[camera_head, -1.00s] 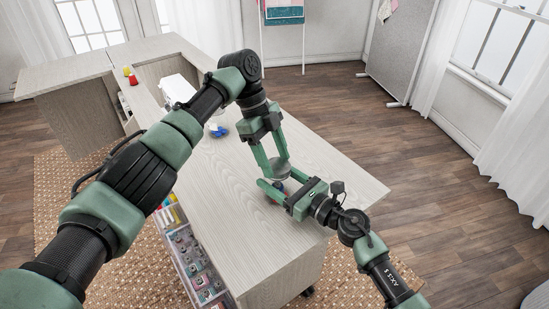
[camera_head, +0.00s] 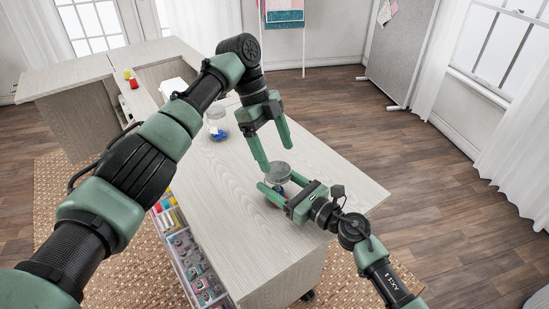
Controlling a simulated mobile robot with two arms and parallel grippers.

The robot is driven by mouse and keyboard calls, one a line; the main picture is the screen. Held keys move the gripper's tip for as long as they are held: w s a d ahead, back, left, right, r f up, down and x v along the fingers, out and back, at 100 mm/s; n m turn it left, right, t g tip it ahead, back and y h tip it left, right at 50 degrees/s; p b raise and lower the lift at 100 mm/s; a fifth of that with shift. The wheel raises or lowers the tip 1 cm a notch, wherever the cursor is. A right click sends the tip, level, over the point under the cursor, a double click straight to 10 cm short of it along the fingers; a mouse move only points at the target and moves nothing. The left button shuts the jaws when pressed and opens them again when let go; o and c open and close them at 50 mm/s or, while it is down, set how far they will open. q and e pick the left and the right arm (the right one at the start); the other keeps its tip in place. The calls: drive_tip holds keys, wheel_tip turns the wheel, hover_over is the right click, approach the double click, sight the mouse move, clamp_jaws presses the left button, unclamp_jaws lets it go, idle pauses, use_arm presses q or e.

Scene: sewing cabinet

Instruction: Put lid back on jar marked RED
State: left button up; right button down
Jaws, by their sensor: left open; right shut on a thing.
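A small clear jar with a grey lid (camera_head: 278,170) on top stands on the light wood tabletop, near its right end. Its lower part is mostly hidden by my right gripper (camera_head: 279,183), which is shut around the jar from the front right. Dark blue and a little red show low in the jar; no marking is readable. My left gripper (camera_head: 275,154) is open and empty just above the lid, its fingers apart and pointing down. Whether the lid is fully seated cannot be told.
A second clear jar with blue contents (camera_head: 217,124) stands farther back on the table (camera_head: 235,195). Red and yellow spools (camera_head: 131,80) sit at the far left. An open drawer (camera_head: 192,262) of sewing supplies is at the front left. The tabletop right of the jars is clear.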

use_arm(q)
drive_tip(key=shift+r, duration=0.3)
drive_tip(key=shift+c, duration=0.3)
